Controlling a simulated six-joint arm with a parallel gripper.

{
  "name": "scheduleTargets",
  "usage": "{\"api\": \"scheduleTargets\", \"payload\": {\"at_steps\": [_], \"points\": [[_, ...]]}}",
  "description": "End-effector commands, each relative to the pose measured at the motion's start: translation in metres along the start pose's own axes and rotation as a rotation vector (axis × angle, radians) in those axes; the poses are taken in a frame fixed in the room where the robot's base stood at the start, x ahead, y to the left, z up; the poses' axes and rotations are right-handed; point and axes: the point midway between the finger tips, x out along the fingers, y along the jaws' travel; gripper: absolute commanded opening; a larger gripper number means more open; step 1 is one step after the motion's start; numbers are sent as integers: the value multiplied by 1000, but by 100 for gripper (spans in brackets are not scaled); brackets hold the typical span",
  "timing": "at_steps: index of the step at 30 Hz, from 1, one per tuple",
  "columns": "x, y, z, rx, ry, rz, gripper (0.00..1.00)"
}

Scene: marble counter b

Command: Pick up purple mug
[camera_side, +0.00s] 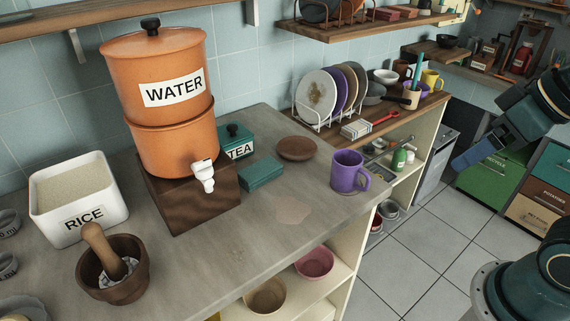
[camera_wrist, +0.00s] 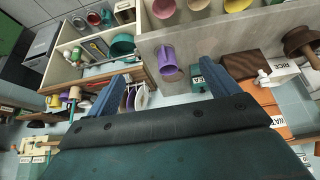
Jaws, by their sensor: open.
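The purple mug (camera_side: 345,172) stands upright on the grey marble counter near its right edge, with its handle on the right side. It also shows in the wrist view (camera_wrist: 168,58), between my fingers in the picture. My gripper (camera_side: 462,160) hangs in the air to the right of the counter, well apart from the mug. In the wrist view my gripper (camera_wrist: 173,76) has its two blue fingers wide apart with nothing held between them.
A brown round lid (camera_side: 297,148) and a green box (camera_side: 262,173) lie left of the mug. A tea tin (camera_side: 238,142) and a large orange water dispenser (camera_side: 160,100) stand further left. A dish rack (camera_side: 330,95) stands behind. The counter front near the mug is clear.

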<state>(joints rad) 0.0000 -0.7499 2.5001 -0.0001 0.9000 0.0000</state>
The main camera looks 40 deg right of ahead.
Motion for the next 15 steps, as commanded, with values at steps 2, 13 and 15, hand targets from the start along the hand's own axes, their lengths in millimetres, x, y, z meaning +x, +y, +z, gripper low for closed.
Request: {"api": "scheduleTargets", "payload": {"at_steps": [2, 13, 15], "points": [[0, 0, 0, 0, 0, 0, 90], [2, 0, -4, -11, -4, -1, 90], [4, 0, -9, -21, -10, -3, 90]]}}
